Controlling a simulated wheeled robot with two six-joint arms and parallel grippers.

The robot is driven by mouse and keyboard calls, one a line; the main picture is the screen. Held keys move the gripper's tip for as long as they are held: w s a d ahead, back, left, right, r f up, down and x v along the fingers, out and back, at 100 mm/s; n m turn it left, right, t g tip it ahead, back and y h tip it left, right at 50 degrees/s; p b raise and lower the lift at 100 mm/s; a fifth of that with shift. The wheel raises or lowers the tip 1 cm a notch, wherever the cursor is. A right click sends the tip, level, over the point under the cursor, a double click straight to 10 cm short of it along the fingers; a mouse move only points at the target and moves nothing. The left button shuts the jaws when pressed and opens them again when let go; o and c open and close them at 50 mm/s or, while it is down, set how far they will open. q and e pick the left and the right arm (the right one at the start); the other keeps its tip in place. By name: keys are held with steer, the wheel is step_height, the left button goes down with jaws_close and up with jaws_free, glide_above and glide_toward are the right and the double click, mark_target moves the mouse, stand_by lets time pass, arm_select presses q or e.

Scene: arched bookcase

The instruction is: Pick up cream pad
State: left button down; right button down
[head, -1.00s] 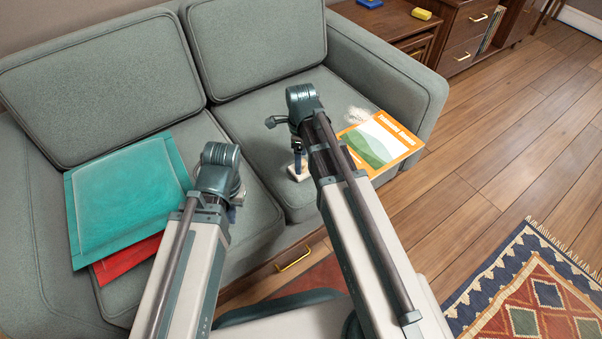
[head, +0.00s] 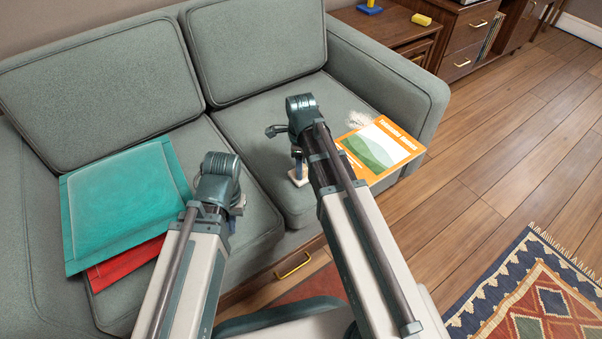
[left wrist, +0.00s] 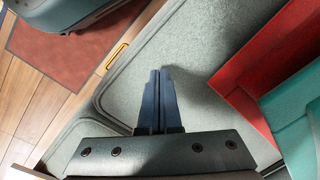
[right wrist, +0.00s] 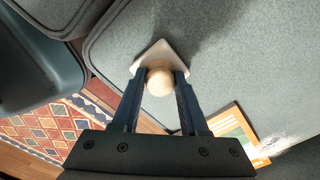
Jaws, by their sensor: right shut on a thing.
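The cream pad (right wrist: 153,54) is a small flat square with a round wooden knob (right wrist: 160,82) on top. My right gripper (right wrist: 165,76) is shut on the knob, one finger on each side. In the head view the pad (head: 298,178) shows under my right gripper (head: 298,154), at the right seat cushion. I cannot tell whether it touches the cushion. My left gripper (left wrist: 160,72) is shut and empty, above the left seat cushion; in the head view its fingers are mostly hidden by the arm.
A grey-green sofa (head: 262,55) fills the front. A teal cushion (head: 125,200) and a red one (head: 125,265) lie at left. An orange-bordered book (head: 385,150) with a white fluffy thing (head: 357,119) lies by the right armrest. A wooden cabinet (head: 468,42) stands behind right.

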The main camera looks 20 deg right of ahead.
arm_select(q)
steer(key=shift+r, duration=0.15)
arm_select(e)
steer(key=shift+r, duration=0.1)
